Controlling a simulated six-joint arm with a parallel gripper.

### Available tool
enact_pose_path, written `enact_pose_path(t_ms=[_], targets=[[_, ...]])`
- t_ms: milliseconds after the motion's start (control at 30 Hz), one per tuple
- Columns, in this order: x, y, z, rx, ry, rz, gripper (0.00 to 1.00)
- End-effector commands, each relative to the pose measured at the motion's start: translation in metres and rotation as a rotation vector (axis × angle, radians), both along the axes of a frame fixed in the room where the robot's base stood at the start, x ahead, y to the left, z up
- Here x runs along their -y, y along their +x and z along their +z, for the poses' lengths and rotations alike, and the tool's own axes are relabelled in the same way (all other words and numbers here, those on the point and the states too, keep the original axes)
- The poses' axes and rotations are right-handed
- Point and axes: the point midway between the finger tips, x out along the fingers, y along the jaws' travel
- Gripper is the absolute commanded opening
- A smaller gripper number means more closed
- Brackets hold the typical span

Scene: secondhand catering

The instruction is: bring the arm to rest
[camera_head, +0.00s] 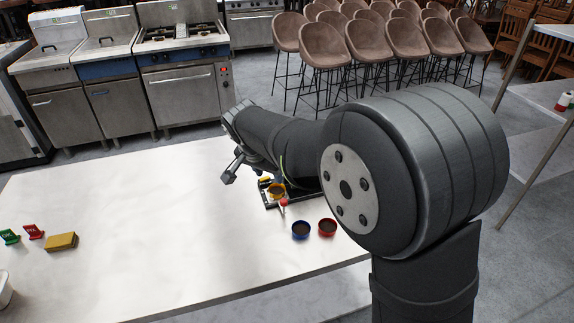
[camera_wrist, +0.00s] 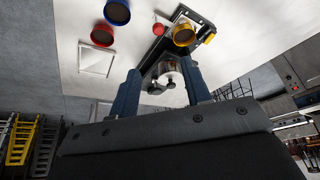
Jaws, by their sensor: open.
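My gripper (camera_head: 232,168) is held above the white table, near its middle, at the end of my bent arm. Its two fingers (camera_wrist: 162,92) stand apart in the wrist view, with nothing held between them. A black tray (camera_head: 268,204) lies on the table beside and partly behind my arm. A yellow cup (camera_head: 277,190) is at the tray and also shows in the wrist view (camera_wrist: 184,35). A small red-topped item (camera_head: 284,202) is by the tray's front edge. My arm hides part of the tray.
A blue cup (camera_head: 300,230) and a red cup (camera_head: 327,228) stand in front of the tray. A yellow block (camera_head: 61,241), a red stand (camera_head: 33,231) and a green stand (camera_head: 9,236) are at the left. The table's left middle is clear. Bar stools (camera_head: 322,50) stand behind.

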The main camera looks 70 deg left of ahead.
Motion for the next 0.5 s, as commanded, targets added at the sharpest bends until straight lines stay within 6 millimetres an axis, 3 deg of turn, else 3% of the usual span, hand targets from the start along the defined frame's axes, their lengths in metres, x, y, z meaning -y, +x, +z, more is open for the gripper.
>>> enact_pose_path(t_ms=[167,500], targets=[[-0.003,0.004,-0.011,0.001,-0.002,-0.001,0.44],[-0.020,0.022,-0.070,0.001,-0.004,-0.002,0.44]])
